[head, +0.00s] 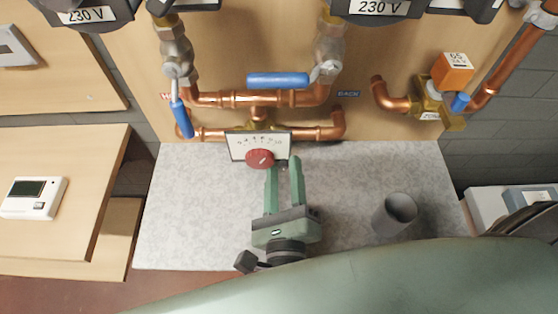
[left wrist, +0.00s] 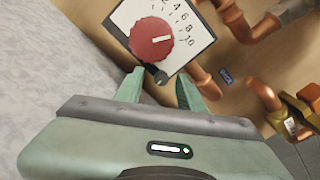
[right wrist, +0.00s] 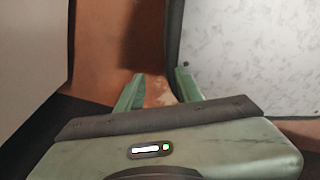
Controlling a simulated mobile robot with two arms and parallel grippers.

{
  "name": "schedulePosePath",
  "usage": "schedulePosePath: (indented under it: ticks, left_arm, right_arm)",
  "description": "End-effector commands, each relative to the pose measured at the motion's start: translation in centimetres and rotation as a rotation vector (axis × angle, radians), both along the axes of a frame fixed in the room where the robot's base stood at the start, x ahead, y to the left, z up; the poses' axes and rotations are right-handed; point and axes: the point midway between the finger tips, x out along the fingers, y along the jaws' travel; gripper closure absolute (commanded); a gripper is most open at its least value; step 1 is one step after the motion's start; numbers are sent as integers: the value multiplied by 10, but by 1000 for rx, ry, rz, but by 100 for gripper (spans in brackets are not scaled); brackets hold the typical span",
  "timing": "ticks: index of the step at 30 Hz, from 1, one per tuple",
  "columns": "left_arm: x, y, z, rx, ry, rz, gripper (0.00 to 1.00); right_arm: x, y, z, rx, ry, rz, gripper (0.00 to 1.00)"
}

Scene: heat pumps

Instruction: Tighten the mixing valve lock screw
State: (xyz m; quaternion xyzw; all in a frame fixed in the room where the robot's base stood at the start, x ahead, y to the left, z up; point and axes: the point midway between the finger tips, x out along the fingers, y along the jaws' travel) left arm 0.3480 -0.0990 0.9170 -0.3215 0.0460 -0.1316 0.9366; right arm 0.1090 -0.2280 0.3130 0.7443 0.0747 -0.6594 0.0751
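The mixing valve has a white scale plate (head: 240,149) with a red dial knob (head: 259,158), below the copper pipes. In the left wrist view, the red knob (left wrist: 152,40) shows large, and the small dark lock screw (left wrist: 161,78) sits at the plate's lower corner. My left gripper (head: 283,163) is open, pointing at the plate's lower right part. In the left wrist view, the lock screw appears between its fingertips (left wrist: 160,76); I cannot tell whether they reach around it. My right gripper (right wrist: 160,76) is open and empty, away from the valve.
Blue-handled valves (head: 278,80) and copper pipes (head: 215,99) are just above the plate. A grey cup (head: 394,215) stands on the grey worktop (head: 185,210), right of my left gripper. An orange actuator (head: 452,70) is at upper right. Open worktop lies to the left.

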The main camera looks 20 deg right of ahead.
Motion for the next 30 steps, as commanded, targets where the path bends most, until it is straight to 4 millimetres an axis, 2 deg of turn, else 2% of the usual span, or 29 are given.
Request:
schedulePosePath:
  ticks: [8,11,12,13,17,24,30]
  left_arm:
    - [-1,0,0,0,0,0,61]
    - [-1,0,0,0,0,0,86]
    - [-1,0,0,0,0,0,97]
    - [-1,0,0,0,0,0,100]
    - [0,0,1,2,-1,-1,100]
    - [-1,-1,7,150,-43,-4,100]
    - [0,-1,2,237,-69,-1,100]
  right_arm:
    - [-30,-7,-2,-9,42,2,64]
    - [-34,-9,-2,-12,48,3,64]
    - [-33,-9,-2,-13,46,4,64]
    - [-33,-9,-2,-13,46,4,64]
    - [-28,-9,-1,-13,39,4,64]
    - [-19,-9,30,-11,25,4,64]
    - [-19,-8,38,-10,25,4,64]
